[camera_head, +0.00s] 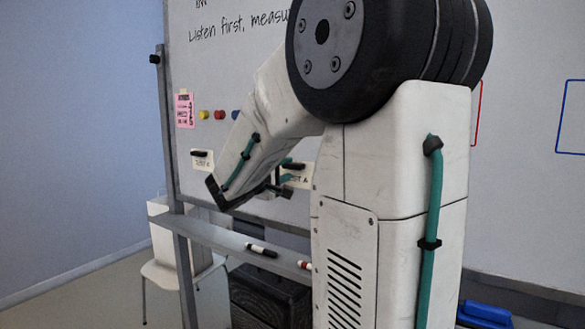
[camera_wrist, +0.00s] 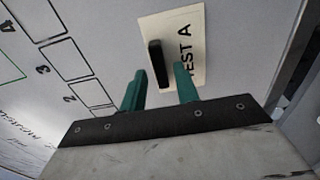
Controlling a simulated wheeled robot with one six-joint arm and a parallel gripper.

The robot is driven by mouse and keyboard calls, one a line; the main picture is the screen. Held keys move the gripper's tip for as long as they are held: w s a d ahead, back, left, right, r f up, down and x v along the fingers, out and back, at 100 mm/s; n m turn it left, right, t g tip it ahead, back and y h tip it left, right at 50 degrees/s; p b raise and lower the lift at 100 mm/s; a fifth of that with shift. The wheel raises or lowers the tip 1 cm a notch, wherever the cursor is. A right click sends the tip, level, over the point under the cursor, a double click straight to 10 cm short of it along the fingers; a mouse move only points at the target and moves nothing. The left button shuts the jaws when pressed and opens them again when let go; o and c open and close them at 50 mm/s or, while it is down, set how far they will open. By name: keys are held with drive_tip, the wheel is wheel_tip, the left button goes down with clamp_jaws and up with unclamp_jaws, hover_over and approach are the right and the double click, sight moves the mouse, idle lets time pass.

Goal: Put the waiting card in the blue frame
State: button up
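A pale card marked "TEST A" (camera_head: 300,181) is on the whiteboard, partly hidden by my gripper (camera_head: 287,172). In the wrist view the card (camera_wrist: 193,27) has a black grip bar (camera_wrist: 158,62) on it. My gripper (camera_wrist: 161,74) is open, with its green fingers on either side of the bar and gaps showing. I cannot tell how far the fingertips are from the board. A second pale card (camera_head: 197,165) with a black bar is farther left; its text is too small to read. The blue frame (camera_head: 557,117) is on the board at the right edge, partly cut off.
The whiteboard (camera_head: 520,210) has a red frame (camera_head: 481,112), mostly hidden by my arm. Round magnets (camera_head: 219,115) and a pink note (camera_head: 184,109) are at left. Markers (camera_head: 261,250) lie on the tray (camera_head: 225,240). A white chair (camera_head: 165,275) stands behind. Numbered boxes (camera_wrist: 66,54) show in the wrist view.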

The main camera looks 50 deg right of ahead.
drive_tip(key=shift+d, duration=0.8)
drive_tip(key=shift+r, duration=0.1)
clamp_jaws()
